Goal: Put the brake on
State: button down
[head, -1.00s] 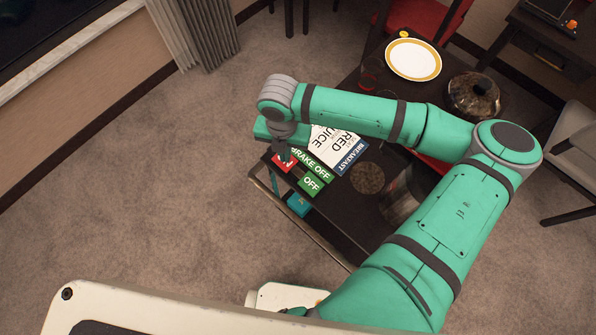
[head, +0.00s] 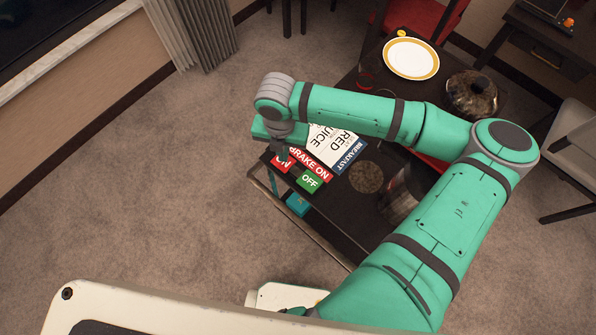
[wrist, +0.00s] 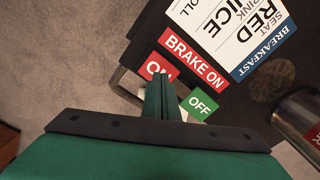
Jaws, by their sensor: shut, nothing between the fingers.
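A dark trolley top (head: 395,168) carries a brake label and two buttons at its left corner. The label (head: 311,163) is red and reads BRAKE ON; it also shows in the wrist view (wrist: 194,60). The red ON button (head: 282,163) is partly hidden by my gripper; in the wrist view the ON button (wrist: 151,66) lies just left of the fingertips. The green OFF button (head: 310,181) is uncovered, and in the wrist view it (wrist: 203,106) lies right of the fingers. My gripper (wrist: 161,82) is shut and empty, its tips over or touching the ON button; contact cannot be told.
A breakfast card (head: 335,143) lies beside the label. A round brown mat (head: 366,177), a metal cylinder (head: 402,197), a gold-rimmed plate (head: 410,58) and a dark lidded pot (head: 472,93) are also on the trolley. Carpet to the left is clear.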

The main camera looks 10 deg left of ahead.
jog(key=shift+w+r, duration=0.1)
jog(key=shift+r, duration=2.75)
